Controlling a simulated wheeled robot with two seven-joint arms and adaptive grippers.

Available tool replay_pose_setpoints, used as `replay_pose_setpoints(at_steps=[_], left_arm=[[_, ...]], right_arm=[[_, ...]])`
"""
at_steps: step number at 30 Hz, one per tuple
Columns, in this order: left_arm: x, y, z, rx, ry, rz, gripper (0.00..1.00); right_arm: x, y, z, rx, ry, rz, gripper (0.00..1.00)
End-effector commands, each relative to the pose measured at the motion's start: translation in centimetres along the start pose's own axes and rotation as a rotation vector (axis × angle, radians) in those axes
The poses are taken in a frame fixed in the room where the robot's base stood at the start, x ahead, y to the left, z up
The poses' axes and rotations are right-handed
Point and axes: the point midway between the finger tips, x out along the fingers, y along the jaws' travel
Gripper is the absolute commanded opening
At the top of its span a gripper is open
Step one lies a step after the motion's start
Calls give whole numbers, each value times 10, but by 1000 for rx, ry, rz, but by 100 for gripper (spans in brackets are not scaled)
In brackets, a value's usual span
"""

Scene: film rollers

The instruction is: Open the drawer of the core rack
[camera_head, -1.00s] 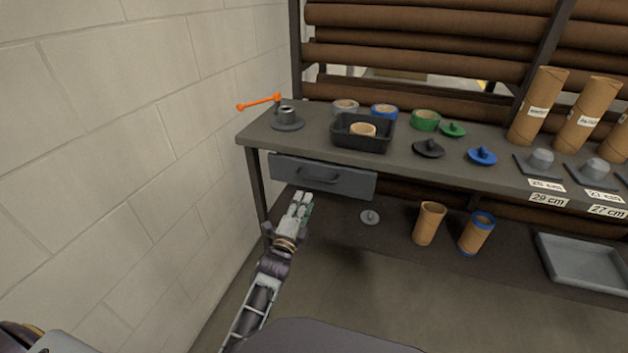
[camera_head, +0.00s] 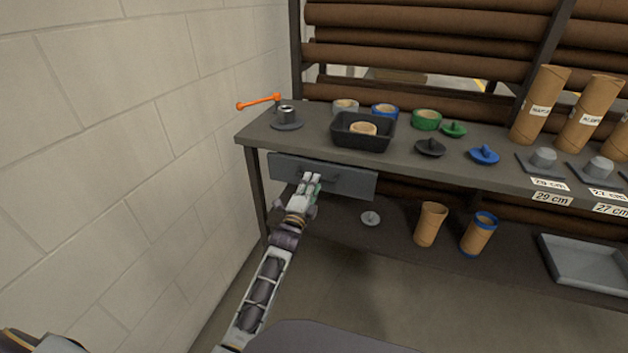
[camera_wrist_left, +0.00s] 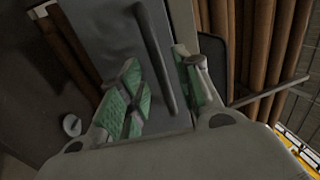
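The grey drawer (camera_head: 351,183) hangs under the left end of the rack's top and looks closed. My left gripper (camera_head: 311,179) is in front of the drawer, at its dark bar handle (camera_head: 329,180), and covers part of that handle. In the left wrist view the handle (camera_wrist_left: 155,55) runs between the two green-padded fingers of my left gripper (camera_wrist_left: 160,85). The fingers are apart, with visible gaps beside the handle. The drawer front (camera_wrist_left: 105,30) lies behind them. My right gripper is not in view.
On the top stand an orange-handled crank (camera_head: 260,102), a black tray (camera_head: 363,143) and several rolls and caps. The lower shelf holds a small grey cap (camera_head: 371,219), two cardboard cores (camera_head: 430,224) and a grey tray (camera_head: 590,262). A block wall (camera_head: 130,150) is close on the left.

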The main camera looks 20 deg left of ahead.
Motion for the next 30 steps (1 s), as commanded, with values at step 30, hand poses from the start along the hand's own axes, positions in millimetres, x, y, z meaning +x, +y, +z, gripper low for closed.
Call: replay_pose_setpoints(at_steps=[30], left_arm=[[32,0,0,0,0,1,16]], right_arm=[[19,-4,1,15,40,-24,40]])
